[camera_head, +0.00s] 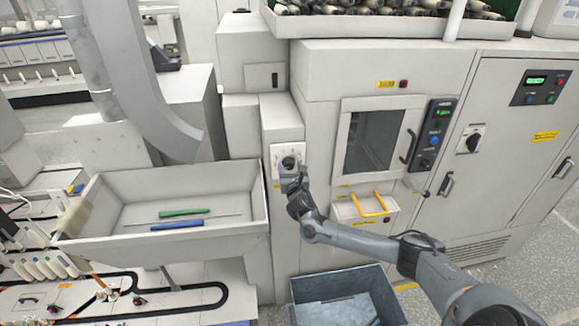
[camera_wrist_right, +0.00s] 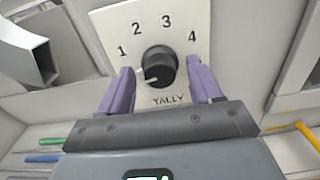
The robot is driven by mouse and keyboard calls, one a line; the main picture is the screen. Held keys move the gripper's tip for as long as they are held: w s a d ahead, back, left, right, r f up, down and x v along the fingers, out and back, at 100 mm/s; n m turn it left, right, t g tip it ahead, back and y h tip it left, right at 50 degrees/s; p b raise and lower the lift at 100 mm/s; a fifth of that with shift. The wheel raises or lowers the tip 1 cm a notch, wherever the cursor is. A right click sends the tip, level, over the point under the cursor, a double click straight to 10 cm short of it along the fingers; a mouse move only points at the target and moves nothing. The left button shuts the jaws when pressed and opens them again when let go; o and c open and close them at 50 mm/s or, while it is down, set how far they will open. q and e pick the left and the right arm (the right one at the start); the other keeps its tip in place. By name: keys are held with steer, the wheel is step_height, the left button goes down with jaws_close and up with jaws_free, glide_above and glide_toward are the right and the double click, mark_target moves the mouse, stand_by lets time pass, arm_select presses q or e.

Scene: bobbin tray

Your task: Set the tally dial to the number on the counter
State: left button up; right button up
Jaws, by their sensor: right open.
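The tally dial (camera_wrist_right: 160,66) is a round black knob on a white plate (camera_wrist_right: 187,18) marked 1, 2, 3, 4 and TALLY. Its white mark is at the lower left of the knob, below the 1. In the head view the dial (camera_head: 289,161) is on a narrow grey housing. My right gripper (camera_head: 293,177) is in front of it. In the right wrist view its purple fingers (camera_wrist_right: 158,82) are open, one on each side of the knob; contact cannot be told. Green displays show on the door-side panel (camera_head: 444,111) and the right cabinet (camera_head: 536,80); their digits are too small to read. My left gripper is out of view.
A pale open tray (camera_head: 262,190) with a green and a blue rod stands left of the dial. A windowed door (camera_head: 372,140) and a yellow handle (camera_head: 370,204) are to its right. A grey bin (camera_head: 350,283) is below.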

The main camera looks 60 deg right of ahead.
steer(key=shift+x, duration=0.9)
steer(key=c, duration=1)
steer(key=shift+c, duration=0.2)
